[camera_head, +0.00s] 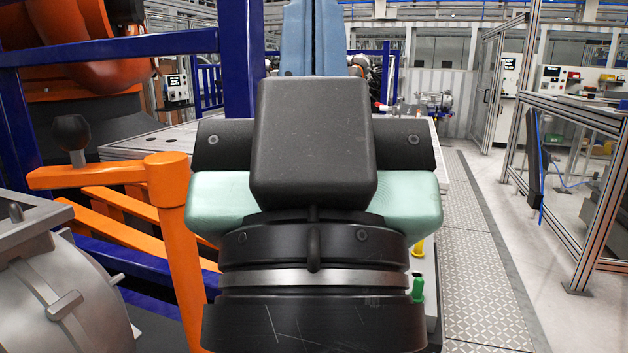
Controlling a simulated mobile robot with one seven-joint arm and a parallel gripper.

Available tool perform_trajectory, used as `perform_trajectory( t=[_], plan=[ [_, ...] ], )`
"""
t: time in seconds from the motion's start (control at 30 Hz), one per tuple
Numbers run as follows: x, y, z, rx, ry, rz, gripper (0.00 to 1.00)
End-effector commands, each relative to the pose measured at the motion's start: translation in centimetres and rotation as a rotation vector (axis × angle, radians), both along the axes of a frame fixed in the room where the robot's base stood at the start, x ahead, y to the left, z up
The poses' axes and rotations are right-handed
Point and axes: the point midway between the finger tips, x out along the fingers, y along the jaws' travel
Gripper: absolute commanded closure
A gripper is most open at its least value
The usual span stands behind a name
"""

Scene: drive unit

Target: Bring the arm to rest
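My gripper (314,165) fills the middle of the head view, very close to the camera and seen from its wrist side. Its black housing, pale green side parts and a dark round wrist with a silver ring show. Its fingertips cannot be made out, so I cannot tell whether it is open or shut or holds anything. A light blue upright part (312,38) shows above the black housing; its lower end is hidden behind it.
An orange lever frame (175,220) with a black knob stands close on the left, beside a grey metal housing (65,295). A dark blue frame (243,60) rises behind. A patterned walkway (470,270) and open floor lie right, with an aluminium-framed fence (588,215).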

Motion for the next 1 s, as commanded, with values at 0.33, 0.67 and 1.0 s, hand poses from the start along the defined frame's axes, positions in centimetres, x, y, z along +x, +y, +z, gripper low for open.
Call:
perform_trajectory(
  t=[0.33,0.67,1.0],
  plan=[
    [0.1,0.0,11.6,0.001,0.002,0.001,1.00],
    [0.1,0.0,14.2,0.001,0.003,0.001,1.00],
    [0.1,0.0,14.0,0.001,0.002,0.001,1.00]
  ],
)
